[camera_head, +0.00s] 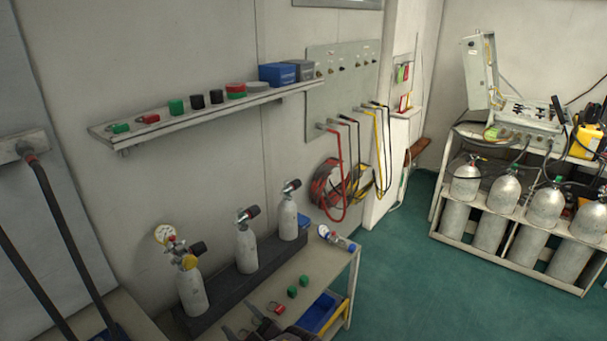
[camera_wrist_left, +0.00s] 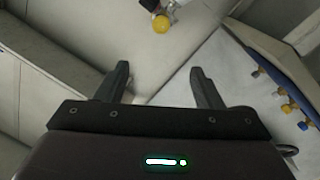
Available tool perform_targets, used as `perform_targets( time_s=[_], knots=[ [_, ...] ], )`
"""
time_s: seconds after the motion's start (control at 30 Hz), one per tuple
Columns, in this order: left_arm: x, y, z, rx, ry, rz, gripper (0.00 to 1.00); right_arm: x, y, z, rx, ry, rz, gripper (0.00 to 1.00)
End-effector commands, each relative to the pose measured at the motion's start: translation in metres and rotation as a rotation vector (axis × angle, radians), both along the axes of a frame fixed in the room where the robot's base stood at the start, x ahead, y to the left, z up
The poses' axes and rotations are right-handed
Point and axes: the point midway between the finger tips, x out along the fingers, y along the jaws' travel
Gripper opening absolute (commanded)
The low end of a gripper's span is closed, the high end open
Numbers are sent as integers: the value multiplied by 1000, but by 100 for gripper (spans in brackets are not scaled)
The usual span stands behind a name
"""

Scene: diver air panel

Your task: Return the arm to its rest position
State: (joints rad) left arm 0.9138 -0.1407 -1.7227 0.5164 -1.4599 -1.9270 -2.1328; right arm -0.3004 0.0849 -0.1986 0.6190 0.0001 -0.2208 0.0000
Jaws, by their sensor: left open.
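My left gripper (camera_wrist_left: 160,85) shows in the left wrist view with its two dark fingers spread apart and nothing between them. In the head view the left gripper (camera_head: 247,322) is only partly seen at the bottom edge, low by the front of the bench. My right gripper is not in view.
Several grey cylinders with valves, one with a gauge (camera_head: 166,234), stand on a dark block on the bench (camera_head: 320,262). Green caps (camera_head: 292,292) and a blue bin (camera_head: 318,312) are close to the left gripper. A wall shelf (camera_head: 205,117) is above. Green floor (camera_head: 400,290) is clear at right.

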Motion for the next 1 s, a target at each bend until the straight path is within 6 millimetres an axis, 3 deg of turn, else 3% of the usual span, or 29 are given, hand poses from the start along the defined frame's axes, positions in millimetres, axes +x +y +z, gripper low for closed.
perform_targets(
  time_s=[0.37,0.67,0.77,0.87,1.0],
  knots=[
    [-40,9,-62,-270,-13,146,61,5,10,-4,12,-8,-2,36],
    [-106,8,-146,-631,-74,420,61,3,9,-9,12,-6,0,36],
    [-145,3,-189,-802,-128,597,61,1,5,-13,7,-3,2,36],
    [-198,-12,-239,-1000,-229,865,61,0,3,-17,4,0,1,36],
    [-278,-45,-307,-1227,-485,1354,61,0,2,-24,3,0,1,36]
  ],
)
